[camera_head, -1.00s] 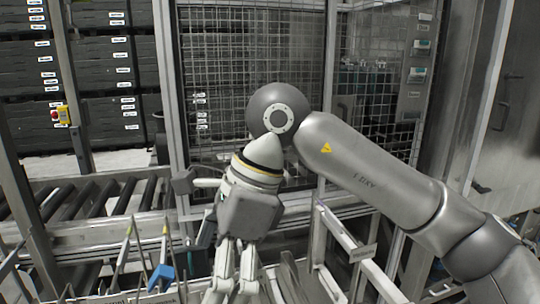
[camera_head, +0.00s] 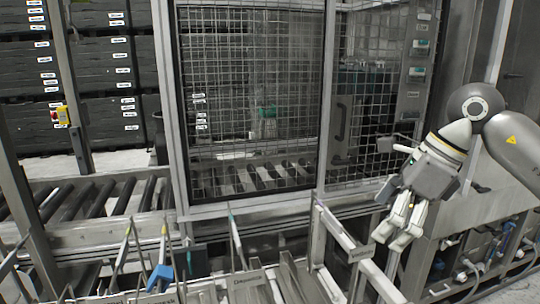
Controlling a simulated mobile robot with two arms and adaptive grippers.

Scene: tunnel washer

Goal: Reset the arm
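My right arm comes in from the right edge, and its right gripper (camera_head: 394,238) hangs at the right of the view, pointing down and slightly left. Its two light fingers show a narrow gap between them, with nothing seen held. It hangs in front of the lower right machine frame, apart from the rack at the bottom centre. My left gripper is not in view.
A mesh safety door (camera_head: 250,100) stands behind, with rollers visible through it. A roller conveyor (camera_head: 85,203) runs at the left. A rack of upright dividers with tools, including a blue-handled one (camera_head: 160,275), fills the bottom. Dark stacked crates (camera_head: 85,75) stand at back left.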

